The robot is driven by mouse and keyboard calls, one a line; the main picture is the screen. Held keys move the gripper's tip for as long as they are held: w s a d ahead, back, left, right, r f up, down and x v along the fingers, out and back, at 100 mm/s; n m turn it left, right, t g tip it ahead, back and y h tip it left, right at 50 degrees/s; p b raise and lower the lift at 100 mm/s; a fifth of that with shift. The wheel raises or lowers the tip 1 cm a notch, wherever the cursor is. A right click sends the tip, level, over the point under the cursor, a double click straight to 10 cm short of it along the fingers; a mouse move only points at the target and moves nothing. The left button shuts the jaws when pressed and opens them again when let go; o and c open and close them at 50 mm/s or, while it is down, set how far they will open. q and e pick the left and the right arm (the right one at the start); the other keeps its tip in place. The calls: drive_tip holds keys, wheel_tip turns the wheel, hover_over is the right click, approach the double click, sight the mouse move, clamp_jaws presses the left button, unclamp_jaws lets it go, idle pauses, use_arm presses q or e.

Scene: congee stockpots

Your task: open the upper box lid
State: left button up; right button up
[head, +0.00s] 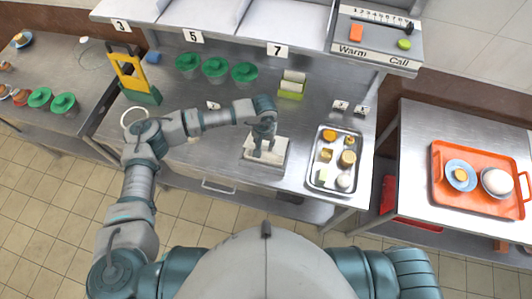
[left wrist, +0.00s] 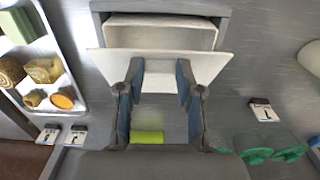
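The box (head: 262,160) is a small pale box on the steel counter, below my left gripper in the head view. In the left wrist view the box (left wrist: 160,35) has a grey body with a pale front, and a flat white lid panel (left wrist: 212,68) juts out towards my gripper. My left gripper (head: 264,148) is right at the box. Its two fingers are spread apart in the left wrist view (left wrist: 160,70), with their tips overlapping the panel's near edge. I cannot tell whether they touch it. My right gripper is out of view.
A metal tray (head: 312,181) of food stands right of the box. A green holder (head: 291,86) and green-lidded bowls (head: 214,68) are behind it. A yellow-handled green object (head: 140,93) stands left. An orange tray (head: 480,204) lies on the right table.

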use_arm(q)
drive_tip(key=shift+w+d+r+b, duration=0.15)
drive_tip(key=shift+w+r+b, duration=0.3)
drive_tip(key=shift+w+r, duration=0.2)
drive_tip(key=shift+r, duration=0.1)
drive_tip(key=shift+w+d+r+b, duration=0.15)
drive_tip(key=shift+w+r+b, duration=0.2)
drive_tip(key=shift+w+b, duration=0.15)
drive_tip(key=shift+w+d+r+b, duration=0.15)
drive_tip(key=shift+w+r+b, duration=0.15)
drive_tip(key=shift+w+b, duration=0.15)
drive_tip(key=shift+w, duration=0.15)
drive_tip(key=shift+c, duration=0.3)
